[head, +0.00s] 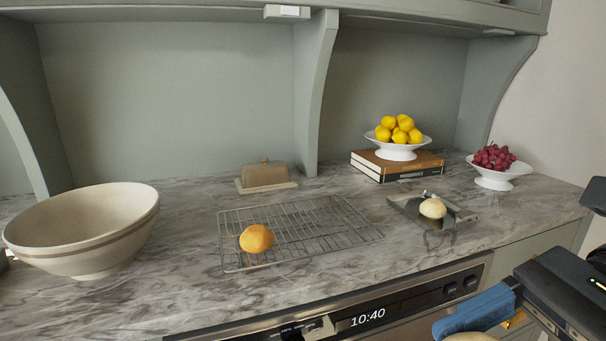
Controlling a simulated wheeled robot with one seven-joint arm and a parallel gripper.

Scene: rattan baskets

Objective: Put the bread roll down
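A pale tan rounded thing, which looks like the bread roll (470,337), shows at the bottom edge, mostly cut off by the frame. My gripper (475,322) is at the lower right, in front of the counter. Its blue finger lies against the top of the roll. The other finger is out of frame. The gripper appears shut on the roll.
A wire rack (330,236) holds a round orange-brown item (256,239). A small tray (462,215) holds a pale round item (433,207). A large bowl (85,232), butter dish (266,175), books (385,168), lemon stand (397,152) and grape stand (493,180) surround them. Bare marble (185,285) lies front left.

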